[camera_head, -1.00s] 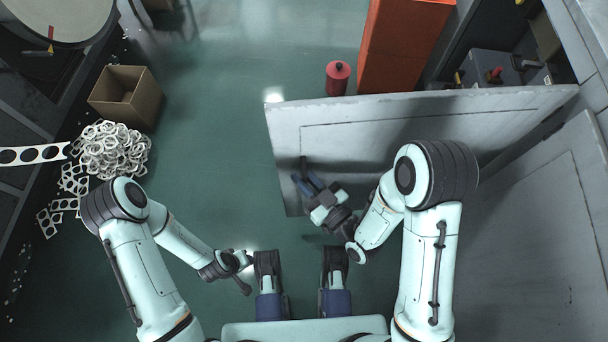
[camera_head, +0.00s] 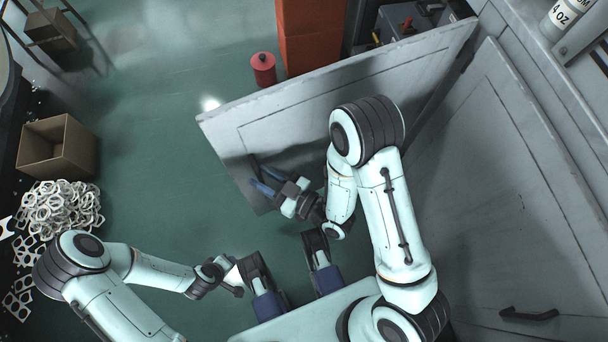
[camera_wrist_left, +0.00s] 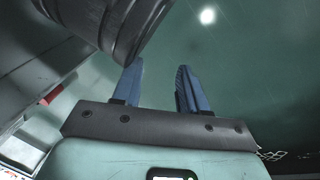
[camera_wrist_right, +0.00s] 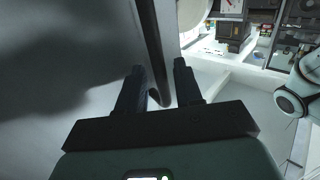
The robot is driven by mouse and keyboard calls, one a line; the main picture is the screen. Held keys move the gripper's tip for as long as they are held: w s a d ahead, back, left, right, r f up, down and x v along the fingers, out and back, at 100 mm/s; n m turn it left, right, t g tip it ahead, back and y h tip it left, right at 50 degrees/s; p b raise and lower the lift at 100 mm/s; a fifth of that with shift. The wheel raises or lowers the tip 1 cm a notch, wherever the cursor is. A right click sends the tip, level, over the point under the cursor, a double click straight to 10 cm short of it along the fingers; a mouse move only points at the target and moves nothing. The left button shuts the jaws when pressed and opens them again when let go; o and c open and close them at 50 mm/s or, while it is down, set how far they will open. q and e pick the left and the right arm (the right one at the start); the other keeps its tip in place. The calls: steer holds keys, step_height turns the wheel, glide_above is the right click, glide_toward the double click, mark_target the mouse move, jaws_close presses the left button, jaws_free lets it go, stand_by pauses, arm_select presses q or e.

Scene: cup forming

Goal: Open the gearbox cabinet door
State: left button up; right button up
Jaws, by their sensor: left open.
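The grey cabinet door (camera_head: 345,105) stands swung open, reaching left from the cabinet. Its dark bar handle (camera_head: 262,172) is near the door's free end; it also shows in the right wrist view (camera_wrist_right: 152,45). My right gripper (camera_head: 262,180) is at this handle. In the right wrist view its fingers (camera_wrist_right: 160,72) stand apart on either side of the bar, with gaps visible. My left gripper (camera_wrist_left: 160,70) is open and empty over the floor, away from the door. In the head view its fingers are hard to make out.
A second grey door (camera_head: 500,200) with a dark handle (camera_head: 528,314) is at the right. A red canister (camera_head: 263,70) and orange block (camera_head: 310,40) stand just behind the open door. A cardboard box (camera_head: 57,147) and white ring scraps (camera_head: 60,210) lie left. The central green floor is clear.

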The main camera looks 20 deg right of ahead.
arm_select(q)
steer(key=s+d+r+g+h+p, duration=0.1)
steer(key=s+d+r+g+p, duration=0.1)
steer(key=s+d+r+p, duration=0.3)
step_height(320, 180, up, 5)
steer(key=s+p, duration=0.2)
steer(key=shift+s+f+m+h, duration=0.15)
steer(key=shift+s+m+h, duration=0.15)
steer(key=shift+s+m, duration=0.1)
arm_select(e)
steer(key=v, duration=1.2)
arm_select(q)
steer(key=shift+d, duration=0.1)
arm_select(e)
steer(key=shift+r, duration=0.1)
